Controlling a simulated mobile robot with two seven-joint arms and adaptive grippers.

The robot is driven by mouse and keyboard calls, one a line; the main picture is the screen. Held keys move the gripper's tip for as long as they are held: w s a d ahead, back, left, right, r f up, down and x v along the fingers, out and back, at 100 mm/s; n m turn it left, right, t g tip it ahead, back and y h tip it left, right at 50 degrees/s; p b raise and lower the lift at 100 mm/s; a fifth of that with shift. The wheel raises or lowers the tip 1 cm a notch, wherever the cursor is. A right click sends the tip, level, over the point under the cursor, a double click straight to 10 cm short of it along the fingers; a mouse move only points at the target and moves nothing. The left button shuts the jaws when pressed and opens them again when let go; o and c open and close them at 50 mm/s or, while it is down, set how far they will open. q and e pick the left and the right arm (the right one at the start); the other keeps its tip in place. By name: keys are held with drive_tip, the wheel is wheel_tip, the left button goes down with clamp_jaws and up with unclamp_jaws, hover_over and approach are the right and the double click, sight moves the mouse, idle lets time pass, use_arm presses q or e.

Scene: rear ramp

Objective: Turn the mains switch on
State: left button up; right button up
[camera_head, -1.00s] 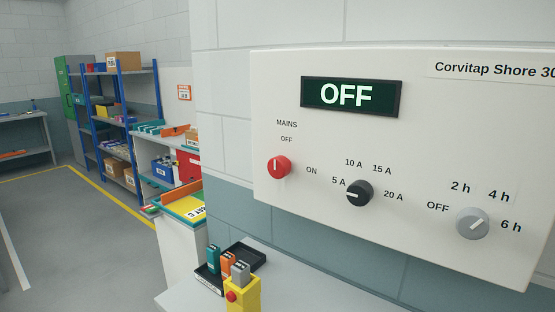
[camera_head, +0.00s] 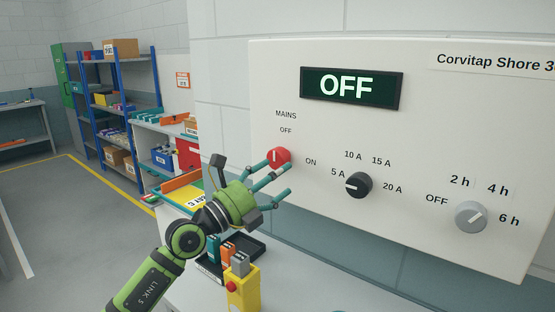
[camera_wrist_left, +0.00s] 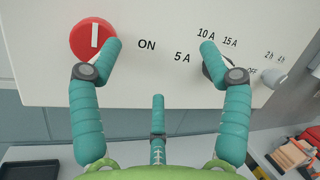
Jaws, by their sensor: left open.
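The red mains switch (camera_head: 279,157) is a round knob at the left of the white panel (camera_head: 420,75). Its white mark points up, toward OFF; ON is printed to its right. The display (camera_head: 351,88) reads OFF. My left gripper (camera_head: 284,178) is open and empty in front of the panel, its fingers at and below the red knob. In the left wrist view the red knob (camera_wrist_left: 94,38) is beside the upper left fingertip, which overlaps its edge; I cannot tell whether they touch. Another finger covers part of the black amp knob (camera_wrist_left: 214,68). My right gripper is not in view.
A black amp knob (camera_head: 358,185) and a grey timer knob (camera_head: 471,216) are on the same panel. Below, a black tray (camera_head: 258,243) and a yellow box with a red button (camera_head: 243,290) stand on a grey worktop. Shelves (camera_head: 115,100) stand at the far left.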

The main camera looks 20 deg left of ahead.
sight(274, 160)
use_arm(q)
drive_tip(key=w+a+y, duration=0.1)
drive_tip(key=w+a+m+g+y, duration=0.1)
drive_tip(key=a, duration=0.1)
drive_tip(key=w+a+y, duration=0.1)
drive_tip(key=a+y, duration=0.1)
drive_tip(key=shift+w+a+m, duration=0.2)
drive_tip(key=shift+w+m, duration=0.1)
drive_tip(key=shift+w, duration=0.1)
drive_tip(key=shift+w+a+r+p, duration=0.1)
drive_tip(key=shift+w+p, duration=0.2)
drive_tip(key=shift+w, duration=0.05)
drive_tip(key=p+x, duration=0.2)
drive_tip(key=x, duration=0.4)
drive_tip(key=shift+w+d+f+p, duration=0.15)
drive_tip(key=shift+d+f+p, duration=0.05)
drive_tip(key=shift+f+p, duration=0.1)
drive_tip(key=shift+r, duration=0.1)
drive_tip(key=c, duration=1.2)
